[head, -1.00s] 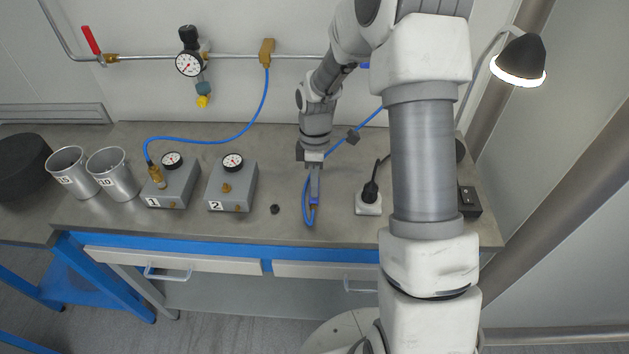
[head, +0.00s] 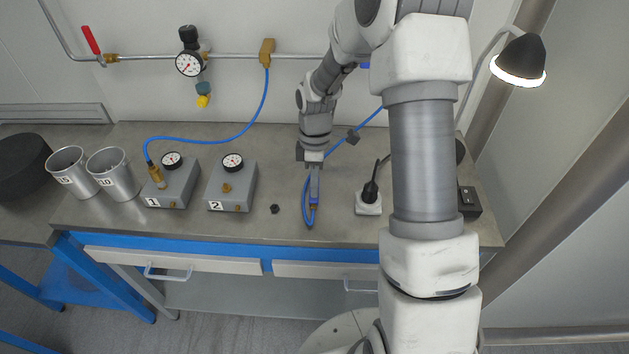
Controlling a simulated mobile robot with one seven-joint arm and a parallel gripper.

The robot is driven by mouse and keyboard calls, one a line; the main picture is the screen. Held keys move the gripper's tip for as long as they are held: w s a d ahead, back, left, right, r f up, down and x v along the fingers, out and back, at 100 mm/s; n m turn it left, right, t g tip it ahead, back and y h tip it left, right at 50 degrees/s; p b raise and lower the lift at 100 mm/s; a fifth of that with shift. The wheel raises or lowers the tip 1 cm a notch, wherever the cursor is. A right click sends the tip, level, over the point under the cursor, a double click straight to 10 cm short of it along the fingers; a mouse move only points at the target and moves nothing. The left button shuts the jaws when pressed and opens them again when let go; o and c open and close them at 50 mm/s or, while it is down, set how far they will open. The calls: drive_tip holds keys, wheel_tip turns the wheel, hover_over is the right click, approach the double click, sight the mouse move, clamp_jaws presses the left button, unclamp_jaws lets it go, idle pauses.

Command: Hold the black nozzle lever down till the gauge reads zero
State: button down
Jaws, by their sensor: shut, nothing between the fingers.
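My gripper (head: 314,193) is shut and points down at the bench, over the blue air nozzle with a brass tip (head: 312,211). The fingers overlap the nozzle's body, and I cannot tell whether they touch it. The black lever cannot be made out; the gripper probably covers it. Box 1 (head: 171,190) has a small dial gauge (head: 172,160) and a brass fitting with the blue hose. Box 2 (head: 231,191) has a gauge (head: 232,161) and a bare brass fitting. A larger gauge (head: 189,64) hangs on the wall pipe. The needles are too small to read surely.
Two metal cups (head: 117,178) stand left of box 1. A small black piece (head: 275,209) lies between box 2 and the nozzle. A socket with a black plug (head: 368,203) sits right of the gripper. A red valve handle (head: 91,41) is on the pipe.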

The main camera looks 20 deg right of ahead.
drive_tip(key=shift+r, duration=0.15)
drive_tip(key=shift+r+p, duration=0.65)
drive_tip(key=shift+r, duration=0.05)
wheel_tip(320, 180, up, 17)
drive_tip(key=w, duration=0.2)
drive_tip(key=shift+w+d+p, duration=0.3)
drive_tip(key=shift+d+p, duration=0.1)
drive_tip(key=shift+d, duration=0.05)
drive_tip(key=s+r+m+t, duration=0.3)
drive_tip(key=s+r+m, duration=0.2)
drive_tip(key=s, duration=0.6)
drive_tip(key=s+a+r+m+t, duration=0.1)
drive_tip(key=s+r+m+t, duration=0.3)
drive_tip(key=s+m, duration=0.5)
drive_tip(key=s+r, duration=0.1)
drive_tip(key=s, duration=0.2)
drive_tip(key=shift+s+h, duration=0.15)
drive_tip(key=shift+h, duration=0.15)
